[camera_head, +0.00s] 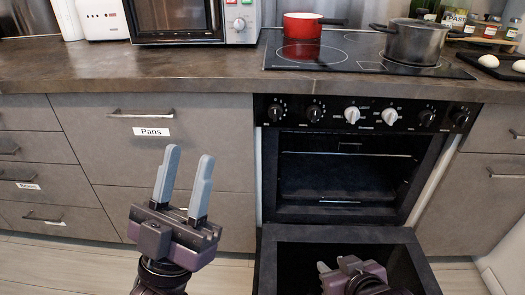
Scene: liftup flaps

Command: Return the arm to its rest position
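My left gripper (185,185) is raised in front of the grey drawers, its two light grey fingers pointing up with a gap between them and nothing in it. My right gripper (330,271) is low at the bottom of the view, over the lowered oven door (263,268). Its fingers are foreshortened and partly out of sight, so their opening is hard to judge. The oven (340,178) is open, with its dark cavity showing.
The counter (200,66) carries a microwave (178,22), a black cooktop (350,50), a red pot (302,27) and a grey pot (414,41). The drawer labelled Pans (90,118) is shut. The lowered door juts out at the bottom. Bare floor (70,265) shows at left.

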